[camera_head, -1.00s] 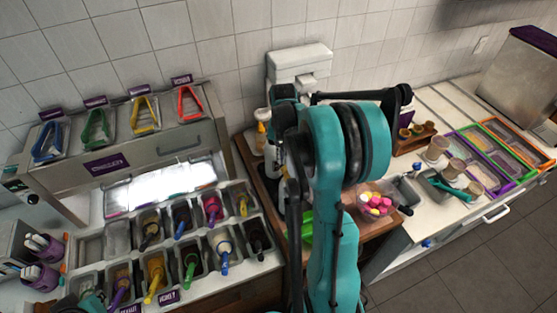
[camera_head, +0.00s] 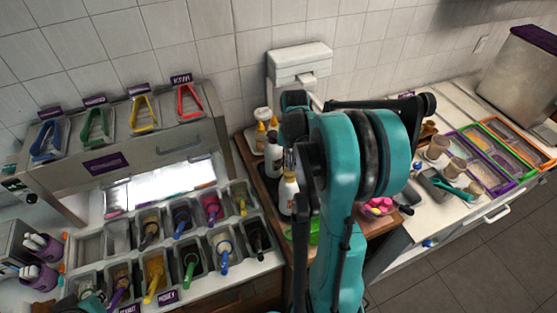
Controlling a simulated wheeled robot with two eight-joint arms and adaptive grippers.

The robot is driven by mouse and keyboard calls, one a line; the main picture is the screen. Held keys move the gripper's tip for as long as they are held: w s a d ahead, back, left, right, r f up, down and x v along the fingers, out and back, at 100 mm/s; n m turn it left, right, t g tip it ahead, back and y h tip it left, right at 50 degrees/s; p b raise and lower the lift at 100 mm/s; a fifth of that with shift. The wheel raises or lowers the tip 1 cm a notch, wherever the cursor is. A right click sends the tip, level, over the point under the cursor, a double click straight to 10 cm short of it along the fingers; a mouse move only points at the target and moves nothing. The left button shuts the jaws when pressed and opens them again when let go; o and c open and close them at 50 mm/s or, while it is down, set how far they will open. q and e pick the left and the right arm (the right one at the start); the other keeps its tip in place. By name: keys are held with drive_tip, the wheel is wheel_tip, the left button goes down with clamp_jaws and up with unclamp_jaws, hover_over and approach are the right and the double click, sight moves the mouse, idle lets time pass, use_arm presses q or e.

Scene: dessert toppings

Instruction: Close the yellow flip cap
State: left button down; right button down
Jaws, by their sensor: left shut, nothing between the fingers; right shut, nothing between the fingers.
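A white bottle (camera_head: 287,198) stands on the wooden counter section, with a yellow-orange part (camera_head: 289,176) near its top. I cannot tell whether its cap is open or shut. My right gripper (camera_head: 290,158) points down just above this bottle, shut and empty; its fingertips are small and partly hidden by my own teal arm, and contact is unclear. My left gripper is not in view.
Topping tubs with coloured spoons (camera_head: 222,246) fill the counter on the left. A white dispenser (camera_head: 299,66) stands against the wall behind. A bowl of pink and yellow pieces (camera_head: 376,208), paper cups (camera_head: 438,148) and framed trays (camera_head: 490,160) lie to the right. A green item (camera_head: 314,232) is partly hidden.

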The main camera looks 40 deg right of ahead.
drive_tip(key=shift+f, duration=0.15)
drive_tip(key=shift+s+f+b, duration=0.1)
drive_tip(key=shift+f+b, duration=0.2)
drive_tip(key=shift+b, duration=0.1)
wheel_tip(320, 180, up, 8)
drive_tip(key=p, duration=0.5)
drive_tip(key=shift+p, duration=0.3)
drive_tip(key=s+a+f+n+t+b, duration=0.3)
drive_tip(key=a+f+n+b, duration=0.1)
drive_tip(key=a+f+b, duration=0.6)
drive_tip(key=s+a+f+n+t+b, duration=0.3)
drive_tip(key=a+f+b, duration=0.8)
drive_tip(key=a+b, duration=0.4)
drive_tip(key=n+t+b, duration=0.1)
drive_tip(key=n+b, duration=0.1)
drive_tip(key=shift+s+a+n+b, duration=0.2)
drive_tip(key=shift+n+b, duration=0.1)
drive_tip(key=shift+b, duration=0.1)
